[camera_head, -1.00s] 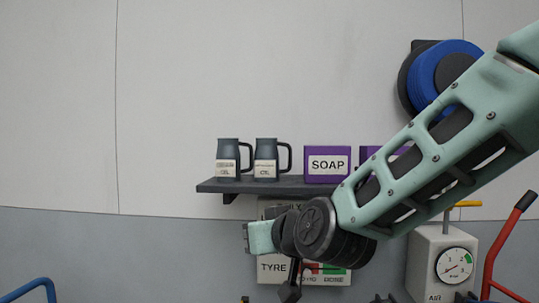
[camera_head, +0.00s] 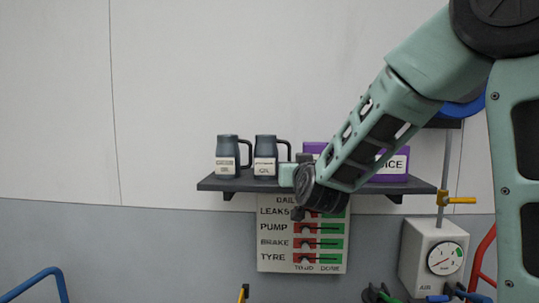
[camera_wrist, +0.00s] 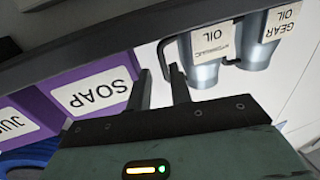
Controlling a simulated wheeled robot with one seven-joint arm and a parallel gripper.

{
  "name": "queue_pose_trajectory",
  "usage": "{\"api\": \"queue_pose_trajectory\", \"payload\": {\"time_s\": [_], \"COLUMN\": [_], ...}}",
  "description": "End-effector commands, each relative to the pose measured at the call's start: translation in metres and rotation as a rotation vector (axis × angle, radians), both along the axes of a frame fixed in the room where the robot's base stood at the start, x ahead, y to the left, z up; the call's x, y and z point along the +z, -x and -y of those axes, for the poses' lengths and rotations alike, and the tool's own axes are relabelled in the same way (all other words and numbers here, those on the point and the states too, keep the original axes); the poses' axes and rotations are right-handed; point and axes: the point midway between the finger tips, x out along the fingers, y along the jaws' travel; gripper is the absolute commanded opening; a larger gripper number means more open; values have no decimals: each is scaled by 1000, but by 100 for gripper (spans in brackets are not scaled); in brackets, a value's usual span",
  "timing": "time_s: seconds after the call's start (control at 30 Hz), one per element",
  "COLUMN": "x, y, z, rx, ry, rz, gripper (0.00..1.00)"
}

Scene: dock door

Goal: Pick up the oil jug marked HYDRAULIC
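The HYDRAULIC oil jug (camera_head: 265,157) is the right of two dark grey jugs and stands upright on the shelf, its handle to the right. In the wrist view the picture is upside down, and this jug (camera_wrist: 208,60) shows its label and dark handle just beyond my fingertips. The GEAR OIL jug (camera_head: 227,157) stands to its left; it also shows in the wrist view (camera_wrist: 262,50). My gripper (camera_wrist: 160,76) is open with nothing between its fingers. In the head view my gripper (camera_head: 287,175) is at shelf height, right of the HYDRAULIC jug; its fingers are hard to make out.
The dark shelf (camera_head: 235,185) carries the jugs and purple boxes, one marked SOAP (camera_wrist: 92,92), beside my gripper. A check board (camera_head: 275,245) hangs below the shelf. An air gauge (camera_head: 432,255) stands lower right. The wall left of the jugs is clear.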

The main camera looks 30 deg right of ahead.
Motion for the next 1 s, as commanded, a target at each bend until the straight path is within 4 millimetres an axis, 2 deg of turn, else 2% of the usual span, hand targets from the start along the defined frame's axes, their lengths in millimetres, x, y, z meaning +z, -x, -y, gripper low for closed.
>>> {"api": "queue_pose_trajectory", "payload": {"time_s": [0.27, 0.6, 0.93, 1.0], "x": [2, 5, 2, 2], "y": [-16, -54, -59, -59], "z": [7, 20, 22, 22], "rx": [0, -1, 0, 0], "ry": [0, 1, 0, 0], "rz": [-2, -1, 0, 0], "gripper": [21, 21, 21, 1]}}
